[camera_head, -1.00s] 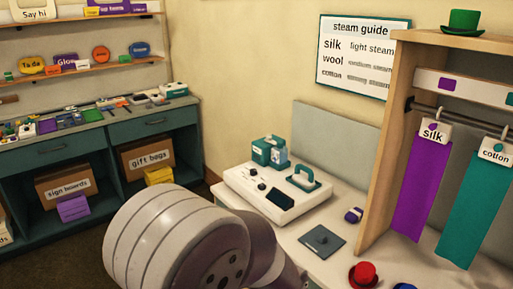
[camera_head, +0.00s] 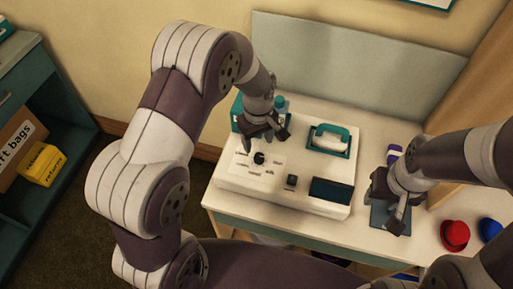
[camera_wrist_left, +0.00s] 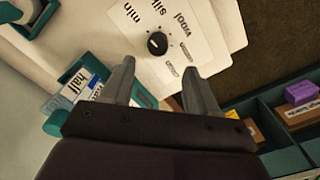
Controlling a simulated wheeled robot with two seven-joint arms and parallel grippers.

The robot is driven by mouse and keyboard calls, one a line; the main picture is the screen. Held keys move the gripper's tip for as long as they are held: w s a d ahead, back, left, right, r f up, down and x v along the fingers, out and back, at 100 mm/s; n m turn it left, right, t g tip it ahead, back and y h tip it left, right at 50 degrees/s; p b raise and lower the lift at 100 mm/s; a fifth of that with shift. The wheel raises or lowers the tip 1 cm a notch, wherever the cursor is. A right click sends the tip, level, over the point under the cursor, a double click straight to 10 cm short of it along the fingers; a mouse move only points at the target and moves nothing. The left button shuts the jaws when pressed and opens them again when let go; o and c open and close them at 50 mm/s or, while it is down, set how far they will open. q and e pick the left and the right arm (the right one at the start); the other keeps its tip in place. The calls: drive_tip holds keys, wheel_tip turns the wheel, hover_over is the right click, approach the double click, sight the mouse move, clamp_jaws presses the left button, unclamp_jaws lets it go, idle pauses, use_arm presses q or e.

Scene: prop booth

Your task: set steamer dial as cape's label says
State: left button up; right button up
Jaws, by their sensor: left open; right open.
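The steamer (camera_head: 232,183) is a white box with a black round dial (camera_head: 259,158) on its left part. In the left wrist view the dial (camera_wrist_left: 157,43) sits among printed words; "min", "silk" and "wool" are legible. A small light mark shows on the dial, but which word it points at is unclear. My left gripper (camera_head: 264,141) is open and empty above the steamer, just behind the dial; its fingers (camera_wrist_left: 160,68) also show in the left wrist view, apart from the dial. My right gripper (camera_head: 388,218) is open over a dark pad. No cape is in view now.
A teal-handled iron-like piece (camera_head: 329,141) and a dark display (camera_head: 332,190) are on the steamer's right. A teal box (camera_head: 237,118) stands behind it. Red (camera_head: 455,235) and blue (camera_head: 489,229) hats sit right of my right gripper. A wooden panel (camera_head: 470,92) rises at right.

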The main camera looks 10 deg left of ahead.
sight(258, 156)
use_arm(q)
drive_tip(key=shift+a+f, duration=0.2)
drive_tip(key=shift+f, duration=0.9)
drive_tip(key=f, duration=0.1)
drive_tip(key=d+f, duration=0.1)
drive_tip(key=f+p, duration=0.1)
drive_tip(key=f, duration=0.1)
drive_tip(key=shift+d+f, duration=0.1)
drive_tip(key=shift+d, duration=0.15)
drive_tip(key=shift+a+f, duration=0.1)
drive_tip(key=shift+f, duration=0.2)
drive_tip(key=shift+a+f, duration=0.2)
drive_tip(key=shift+a, duration=0.1)
drive_tip(key=shift+d, duration=0.2)
drive_tip(key=c, duration=0.9)
drive_tip(key=shift+c, duration=0.7)
use_arm(e)
drive_tip(key=shift+s+d+r, duration=0.15)
drive_tip(key=shift+d+r, duration=0.25)
drive_tip(key=shift+r, duration=0.1)
